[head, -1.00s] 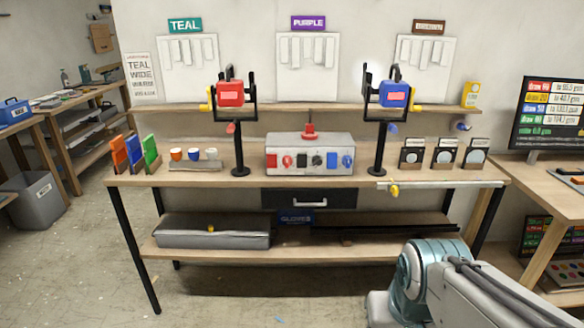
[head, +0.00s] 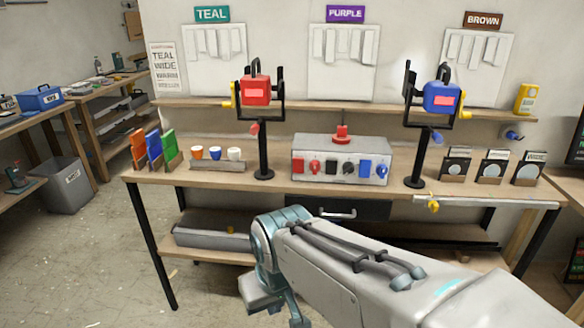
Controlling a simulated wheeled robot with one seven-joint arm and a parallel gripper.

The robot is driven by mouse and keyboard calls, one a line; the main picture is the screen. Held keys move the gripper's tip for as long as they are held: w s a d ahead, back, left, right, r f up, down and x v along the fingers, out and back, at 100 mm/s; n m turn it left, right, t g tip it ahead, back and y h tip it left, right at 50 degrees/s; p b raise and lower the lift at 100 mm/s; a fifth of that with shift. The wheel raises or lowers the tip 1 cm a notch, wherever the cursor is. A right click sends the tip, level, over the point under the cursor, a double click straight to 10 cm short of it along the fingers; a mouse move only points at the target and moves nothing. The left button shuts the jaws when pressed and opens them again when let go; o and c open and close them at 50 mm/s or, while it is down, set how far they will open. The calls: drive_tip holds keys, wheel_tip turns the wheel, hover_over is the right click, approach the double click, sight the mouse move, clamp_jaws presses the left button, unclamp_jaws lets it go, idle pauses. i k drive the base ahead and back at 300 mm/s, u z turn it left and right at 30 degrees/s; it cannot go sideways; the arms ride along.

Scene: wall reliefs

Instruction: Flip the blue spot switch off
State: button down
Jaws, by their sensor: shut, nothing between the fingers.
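The blue spot lamp (head: 441,97) sits in a black yoke on a black stand at the right of the bench. A pale glow shows on the wall just left of it. The grey control box (head: 315,150) at the bench middle carries red, black and blue controls, including a blue rectangular switch (head: 365,168) and a blue round knob (head: 382,169). I cannot tell which blue part is the spot's switch, nor its position. My arm crosses the lower right; my gripper is not visible.
A red spot lamp (head: 255,90) on a similar stand is left of the box. Small cups (head: 215,153) and coloured panels (head: 153,148) stand at the left, cards in holders (head: 493,165) at the right. A drawer (head: 338,209) is under the bench top (head: 230,183).

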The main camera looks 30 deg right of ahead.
sight(365, 165)
drive_tip(key=z, duration=0.15)
drive_tip(key=i, duration=0.9)
drive_tip(key=z, duration=0.5)
